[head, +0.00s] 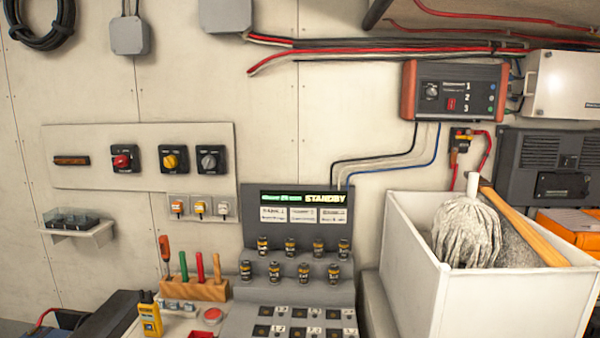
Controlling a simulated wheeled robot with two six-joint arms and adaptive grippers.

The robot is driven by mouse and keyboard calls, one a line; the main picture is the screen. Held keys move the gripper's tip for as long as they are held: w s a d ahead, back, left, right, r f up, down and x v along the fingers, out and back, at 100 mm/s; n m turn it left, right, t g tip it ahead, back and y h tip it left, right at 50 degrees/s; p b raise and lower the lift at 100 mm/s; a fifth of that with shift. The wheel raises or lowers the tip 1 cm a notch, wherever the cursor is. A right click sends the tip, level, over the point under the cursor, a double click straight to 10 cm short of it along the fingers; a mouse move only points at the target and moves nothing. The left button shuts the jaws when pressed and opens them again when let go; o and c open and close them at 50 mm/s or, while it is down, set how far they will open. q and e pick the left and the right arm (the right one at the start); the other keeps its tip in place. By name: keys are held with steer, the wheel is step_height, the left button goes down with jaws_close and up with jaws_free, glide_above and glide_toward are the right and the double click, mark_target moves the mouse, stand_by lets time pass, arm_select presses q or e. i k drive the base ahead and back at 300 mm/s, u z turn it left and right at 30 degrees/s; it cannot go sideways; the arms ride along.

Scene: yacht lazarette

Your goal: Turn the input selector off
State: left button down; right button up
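A white panel (85,170) on the left wall carries three rotary switches in black housings: one with a red knob (122,161), one with a yellow knob (170,161) and one with a grey knob (209,161). A black unit with red ends (455,70), at the upper right, has a dark round knob (432,90), a small red switch (451,104) and the numbers 1, 2, 3. Labels are too small to read, so I cannot tell which is the input selector or its setting. Neither of my grippers is in view.
A grey console (296,254) in the lower middle has a display reading STANDBY and several small black cylinders. A white bin (420,260) with a mop (466,232) stands at the right. A wooden tool rack (208,291), yellow meter (150,315) and red button (213,315) are left of the console.

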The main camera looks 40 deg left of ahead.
mark_target(209, 161)
steer(key=u, duration=2.25)
steer(key=k, duration=0.5)
steer(key=u, duration=0.5)
steer(key=i, duration=1.1)
steer(key=z, duration=1.35)
steer(key=i, duration=0.65)
steer(key=z, duration=0.8)
